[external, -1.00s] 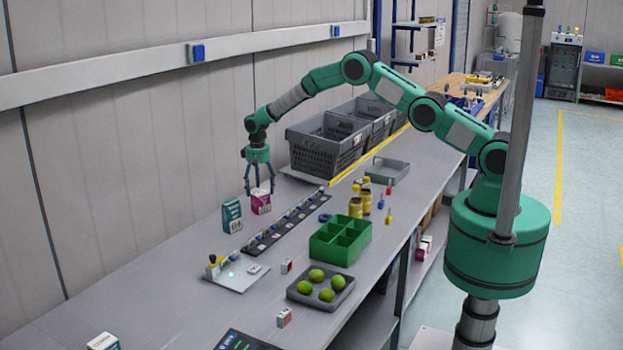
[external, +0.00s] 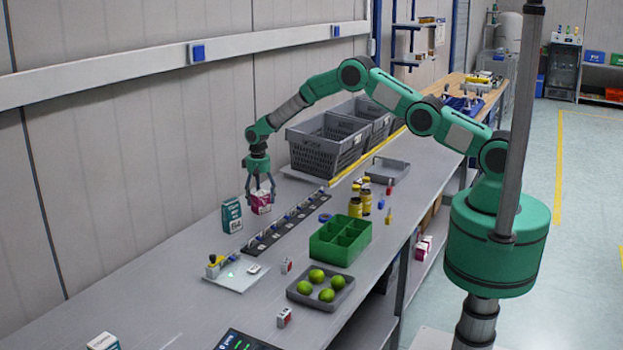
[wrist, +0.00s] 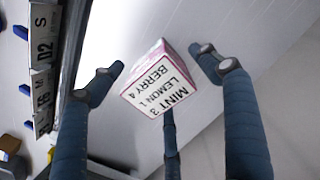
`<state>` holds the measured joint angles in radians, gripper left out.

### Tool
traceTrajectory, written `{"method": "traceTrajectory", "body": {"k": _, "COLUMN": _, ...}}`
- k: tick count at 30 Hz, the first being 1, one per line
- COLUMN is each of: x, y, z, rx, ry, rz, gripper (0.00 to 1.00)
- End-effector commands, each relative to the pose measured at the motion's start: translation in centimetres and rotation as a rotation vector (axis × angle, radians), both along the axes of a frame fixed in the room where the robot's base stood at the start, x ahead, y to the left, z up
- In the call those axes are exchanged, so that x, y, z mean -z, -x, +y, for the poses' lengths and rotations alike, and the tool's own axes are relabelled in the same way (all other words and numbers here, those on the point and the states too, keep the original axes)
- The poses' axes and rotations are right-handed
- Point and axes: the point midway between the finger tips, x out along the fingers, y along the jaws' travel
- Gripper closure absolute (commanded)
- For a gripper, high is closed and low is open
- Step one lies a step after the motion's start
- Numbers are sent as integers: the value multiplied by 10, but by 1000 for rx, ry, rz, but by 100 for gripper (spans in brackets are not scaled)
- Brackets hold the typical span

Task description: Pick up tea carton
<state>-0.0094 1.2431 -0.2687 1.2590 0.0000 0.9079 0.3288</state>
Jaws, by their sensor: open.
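A pink and white carton (external: 261,209) stands on the bench near the wall. The wrist view shows the white face of the carton (wrist: 160,88), printed "MINT 3, LEMON 1, BERRY 4", with pink edges. I take it as the tea carton. My gripper (external: 260,196) is open and points down over it, its fingers spread around the carton. In the wrist view the fingers of my gripper (wrist: 158,75) lie on different sides of the carton, with gaps showing. Whether any finger touches it I cannot tell.
A teal carton (external: 231,215) stands close on the left. A dark labelled strip (external: 285,230) with small blue parts runs along the front right. Grey crates (external: 325,160) stand behind to the right. A green divided bin (external: 340,252) and a tray of limes (external: 342,301) are nearer.

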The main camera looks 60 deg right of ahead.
Motion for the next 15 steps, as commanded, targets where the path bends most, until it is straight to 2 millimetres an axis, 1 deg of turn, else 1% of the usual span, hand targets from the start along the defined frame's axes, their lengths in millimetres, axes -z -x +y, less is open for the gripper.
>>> {"method": "traceTrajectory", "body": {"k": 2, "x": 0, "y": 0, "z": 0, "rx": 0, "ry": 0, "rz": 0, "gripper": 23}}
{"method": "traceTrajectory", "body": {"k": 5, "x": 0, "y": 0, "z": 0, "rx": 0, "ry": 0, "rz": 0, "gripper": 41}}
{"method": "traceTrajectory", "body": {"k": 6, "x": 0, "y": 0, "z": 0, "rx": 0, "ry": 0, "rz": 0, "gripper": 49}}
{"method": "traceTrajectory", "body": {"k": 11, "x": 0, "y": 0, "z": 0, "rx": 0, "ry": 0, "rz": 0, "gripper": 81}}
{"method": "traceTrajectory", "body": {"k": 15, "x": 0, "y": 0, "z": 0, "rx": 0, "ry": 0, "rz": 0, "gripper": 82}}
